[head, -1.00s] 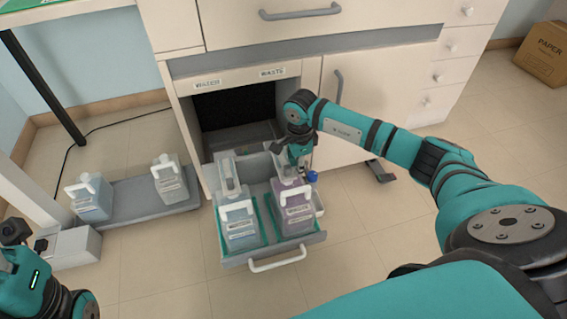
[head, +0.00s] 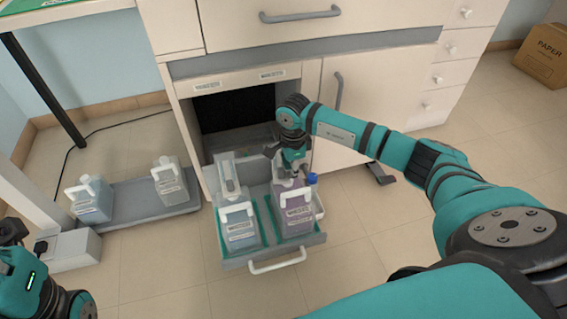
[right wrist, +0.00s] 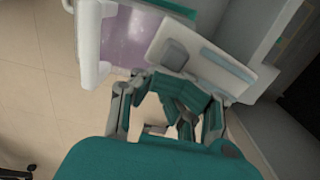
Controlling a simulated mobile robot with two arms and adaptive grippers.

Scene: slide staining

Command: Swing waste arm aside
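The open drawer (head: 290,239) holds a blue-tinted bottle (head: 239,228) on the left and a purple bottle (head: 297,212) on the right. A grey arm (head: 229,177) stands over the left bottle. My right gripper (head: 293,163) is at the back of the purple bottle and hides most of the waste arm there. In the right wrist view, a pale plate-like part (right wrist: 205,58), apparently the waste arm, lies just beyond the spread fingers of this gripper (right wrist: 168,108). The purple bottle (right wrist: 135,35) is beside it. Contact is unclear. My left gripper is out of view.
A blue cap (head: 312,179) is close right of my right gripper. A white drawer handle (head: 277,261) faces front. Two more bottles stand on a grey tray (head: 150,192) at left. The cabinet (head: 350,120) rises behind; the floor in front is clear.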

